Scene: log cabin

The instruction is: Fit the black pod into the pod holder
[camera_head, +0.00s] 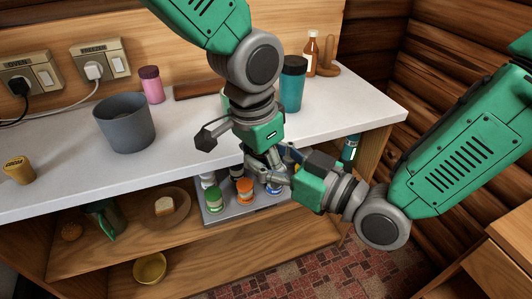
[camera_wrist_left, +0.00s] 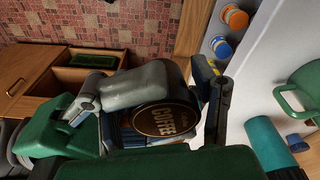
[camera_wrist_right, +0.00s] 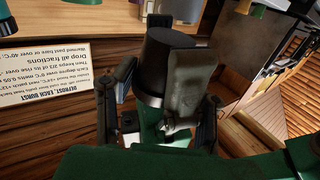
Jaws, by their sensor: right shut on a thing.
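The black pod (camera_wrist_right: 158,68) shows in the right wrist view between the fingers of my right gripper (camera_wrist_right: 160,115). Its round lid (camera_wrist_left: 165,120), marked COFFEE, shows in the left wrist view. My right gripper is shut on the pod. My left gripper (camera_wrist_left: 150,115) is very close around the same pod, its fingers looking spread apart; contact is unclear. In the head view, my left gripper (camera_head: 262,160) and right gripper (camera_head: 284,172) meet in front of the counter edge and mostly hide the pod. I cannot identify the pod holder with certainty.
A pull-out tray (camera_head: 215,215) with several small jars lies below the grippers. The white counter (camera_head: 185,135) bears a grey pot (camera_head: 126,122), a pink jar (camera_head: 151,84) and a teal tumbler (camera_head: 292,84). A wooden cabinet stands at the right.

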